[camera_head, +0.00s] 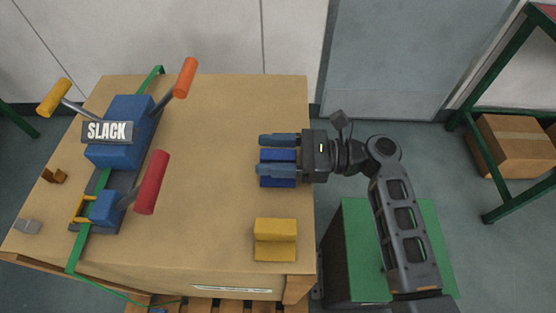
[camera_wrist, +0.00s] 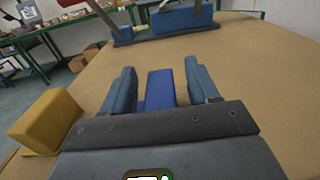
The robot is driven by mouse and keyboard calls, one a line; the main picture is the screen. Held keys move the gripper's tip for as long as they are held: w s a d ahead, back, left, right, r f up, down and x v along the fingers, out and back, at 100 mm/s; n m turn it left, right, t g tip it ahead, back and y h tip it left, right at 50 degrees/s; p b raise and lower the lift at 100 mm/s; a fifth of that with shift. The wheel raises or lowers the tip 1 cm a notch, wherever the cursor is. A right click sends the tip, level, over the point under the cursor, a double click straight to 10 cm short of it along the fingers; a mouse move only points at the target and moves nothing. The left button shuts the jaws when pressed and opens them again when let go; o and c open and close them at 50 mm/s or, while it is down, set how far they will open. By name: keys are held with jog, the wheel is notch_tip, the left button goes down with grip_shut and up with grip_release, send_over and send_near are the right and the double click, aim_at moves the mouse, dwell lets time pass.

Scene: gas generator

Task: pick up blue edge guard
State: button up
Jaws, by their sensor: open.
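The blue edge guard (camera_head: 278,156) lies on the cardboard box top near its right edge. It also shows in the wrist view (camera_wrist: 160,90), between the two fingers. My gripper (camera_head: 264,155) is open, with one blue finger on each side of the guard and a small gap visible on both sides in the wrist view. The fingers and palm hide part of the guard in both views. I cannot tell exactly how far the fingertips are above the box top.
A yellow edge guard (camera_head: 275,240) sits on the box (camera_head: 215,130) near its front right corner. A blue tensioner tool with a SLACK label (camera_head: 107,131), orange, red and yellow handles and a green strap (camera_head: 84,240) stands at the left. The box's middle is clear.

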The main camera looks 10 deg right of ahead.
jog(key=shift+a, duration=0.2)
jog(key=shift+c, duration=0.4)
jog(key=c, duration=0.9)
jog(key=shift+c, duration=0.3)
jog(key=shift+r, duration=0.1)
